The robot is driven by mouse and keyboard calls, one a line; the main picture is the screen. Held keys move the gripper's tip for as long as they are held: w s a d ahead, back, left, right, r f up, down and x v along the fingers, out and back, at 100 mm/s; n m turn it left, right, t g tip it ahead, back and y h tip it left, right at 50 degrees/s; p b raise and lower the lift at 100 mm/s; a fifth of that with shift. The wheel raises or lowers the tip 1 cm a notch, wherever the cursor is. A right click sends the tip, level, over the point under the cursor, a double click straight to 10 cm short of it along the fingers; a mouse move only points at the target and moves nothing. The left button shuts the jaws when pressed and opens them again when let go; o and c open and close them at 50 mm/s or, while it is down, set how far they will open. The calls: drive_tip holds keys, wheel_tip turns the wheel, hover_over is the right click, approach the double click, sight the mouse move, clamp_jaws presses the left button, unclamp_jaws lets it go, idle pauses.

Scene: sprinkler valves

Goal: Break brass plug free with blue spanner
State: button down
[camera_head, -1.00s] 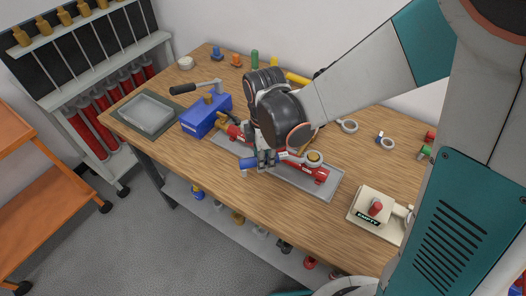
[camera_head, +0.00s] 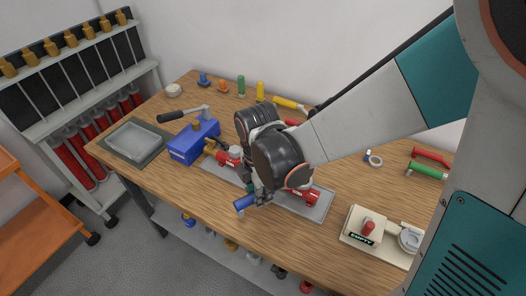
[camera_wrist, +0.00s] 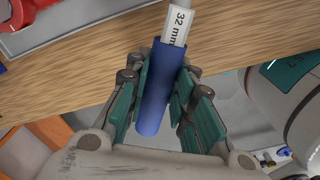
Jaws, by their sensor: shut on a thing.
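A blue vise (camera_head: 193,142) with a long lever stands left of the grey tray, near another red valve (camera_head: 229,156). A beige stand marked "EMPTY" (camera_head: 358,239) sits at the right. The bench front between is mostly clear.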

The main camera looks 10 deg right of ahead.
drive_tip(key=shift+w+a, duration=0.1)
drive_tip(key=shift+w, duration=0.15)
drive_tip(key=shift+r+p, duration=0.8)
drive_tip(key=shift+r, duration=0.35)
drive_tip(key=c, duration=2)
unclamp_jaws()
clamp_jaws()
